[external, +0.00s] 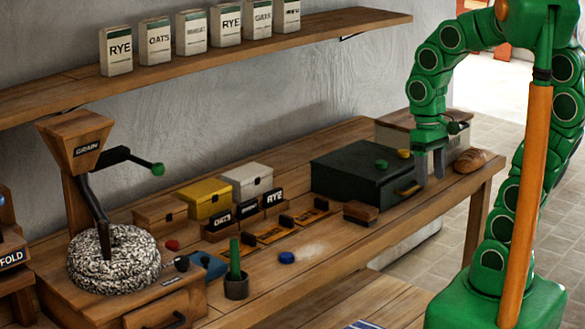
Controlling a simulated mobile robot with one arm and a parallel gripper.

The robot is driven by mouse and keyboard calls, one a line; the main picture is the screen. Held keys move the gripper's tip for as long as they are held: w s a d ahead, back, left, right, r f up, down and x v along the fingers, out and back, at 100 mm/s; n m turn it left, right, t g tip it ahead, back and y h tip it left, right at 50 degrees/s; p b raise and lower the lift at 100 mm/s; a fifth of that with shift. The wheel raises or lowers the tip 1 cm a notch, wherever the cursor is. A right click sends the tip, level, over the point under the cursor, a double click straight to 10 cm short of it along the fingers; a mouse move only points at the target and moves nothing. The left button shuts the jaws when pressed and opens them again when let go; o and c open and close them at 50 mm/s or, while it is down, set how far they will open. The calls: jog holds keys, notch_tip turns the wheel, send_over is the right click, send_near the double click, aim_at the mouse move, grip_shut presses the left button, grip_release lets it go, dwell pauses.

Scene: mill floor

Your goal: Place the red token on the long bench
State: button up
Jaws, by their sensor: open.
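The red token (172,245) is a small round piece at the left part of the long bench (330,262). It appears to lie on the bench top, just right of the speckled millstone and behind a small blue block. My gripper (431,177) is far to the right of it, pointing down beside the right end of a dark green box. Its fingers are apart with nothing visible between them.
Small boxes (207,198) line the back. The dark green box (345,182) carries green and yellow tokens. Bread (470,160) lies right. A shelf (290,46) hangs above.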

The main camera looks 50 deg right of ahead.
jog(key=shift+n, duration=0.6)
jog(key=s, duration=0.1)
jog(key=s+d+f, duration=0.1)
jog(key=s, duration=0.1)
jog(key=s+d, duration=0.1)
jog(key=s, duration=0.1)
jog(key=shift+s+d+f, duration=0.1)
jog(key=shift+s+f, duration=0.05)
jog(key=shift+s, duration=0.05)
